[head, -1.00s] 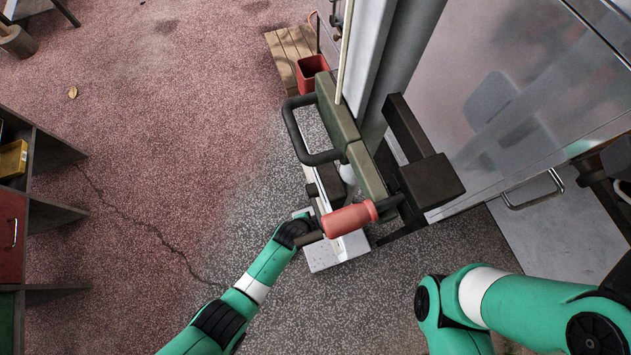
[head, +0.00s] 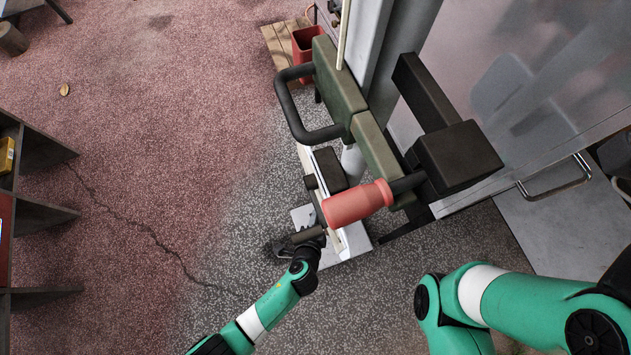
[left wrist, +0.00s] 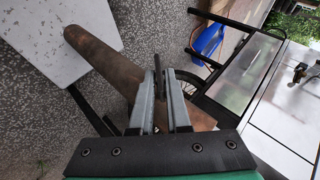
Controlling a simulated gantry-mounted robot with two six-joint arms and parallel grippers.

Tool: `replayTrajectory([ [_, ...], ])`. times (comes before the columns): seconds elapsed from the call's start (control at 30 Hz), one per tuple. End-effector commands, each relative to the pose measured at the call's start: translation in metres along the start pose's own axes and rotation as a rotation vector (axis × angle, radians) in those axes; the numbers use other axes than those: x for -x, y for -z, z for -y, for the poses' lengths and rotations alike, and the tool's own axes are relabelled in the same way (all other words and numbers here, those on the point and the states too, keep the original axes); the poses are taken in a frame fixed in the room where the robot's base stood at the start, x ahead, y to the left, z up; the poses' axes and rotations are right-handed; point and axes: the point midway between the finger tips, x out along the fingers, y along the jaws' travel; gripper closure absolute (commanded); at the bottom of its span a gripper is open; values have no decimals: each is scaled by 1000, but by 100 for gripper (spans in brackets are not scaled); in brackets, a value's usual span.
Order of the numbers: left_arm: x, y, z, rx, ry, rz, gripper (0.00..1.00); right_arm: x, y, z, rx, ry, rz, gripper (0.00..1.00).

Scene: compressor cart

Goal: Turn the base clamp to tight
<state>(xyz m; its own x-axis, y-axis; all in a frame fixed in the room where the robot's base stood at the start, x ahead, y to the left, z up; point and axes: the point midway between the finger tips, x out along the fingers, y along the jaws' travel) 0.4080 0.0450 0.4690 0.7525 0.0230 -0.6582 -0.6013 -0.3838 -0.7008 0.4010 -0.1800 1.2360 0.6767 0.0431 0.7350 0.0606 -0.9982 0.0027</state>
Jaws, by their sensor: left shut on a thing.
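A brownish bar (left wrist: 104,62), which looks like the base clamp's handle, runs diagonally behind my left fingers in the left wrist view. In the head view this bar (head: 306,235) sticks out to the left at the low end of the cart's pale base plate (head: 358,242). My left gripper (head: 303,252) is at the bar, beside the plate. In the left wrist view the left gripper (left wrist: 160,78) has its fingers close together, shut on the bar. The clamp's joint and any tight mark are hidden. My right arm shows at the lower right, but its gripper is out of view.
The red cylinder (head: 357,203) overhangs the plate close to my left gripper. A dark looped handle (head: 292,108) and a black block (head: 457,157) stand above. Shelves (head: 38,160) are at the left. The cracked floor (head: 150,215) between is clear.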

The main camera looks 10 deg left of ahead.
Motion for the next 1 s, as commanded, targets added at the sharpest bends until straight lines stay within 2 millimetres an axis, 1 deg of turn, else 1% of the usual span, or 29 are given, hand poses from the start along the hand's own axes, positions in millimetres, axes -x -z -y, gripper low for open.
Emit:
replayTrajectory([
  [0.3, 0, -2, -1, -1, -2, 6, 100, 0, 0, 0, 0, 0, 0, 43],
  [0.33, 0, -2, -1, -1, -2, 6, 84, 0, 0, 0, 0, 0, 0, 43],
  [0.4, 0, -2, -1, -1, -2, 5, 71, 0, 0, 0, 0, 0, 0, 43],
  [0.47, 0, -2, -1, -1, -2, 5, 61, 0, 0, 0, 0, 0, 0, 43],
  [0.77, 2, -1, 0, -1, -1, 3, 61, -1, 1, 0, 0, 0, 0, 43],
  [0.87, 12, 1, 1, -3, -2, 1, 61, -8, 7, 0, 0, 0, 0, 43],
  [0.97, 32, 1, 4, -3, -3, 1, 61, -19, 18, 0, 0, 0, 0, 43],
  [1.0, 42, 2, 4, -4, -4, 1, 61, -24, 22, 0, 0, 0, 0, 43],
])
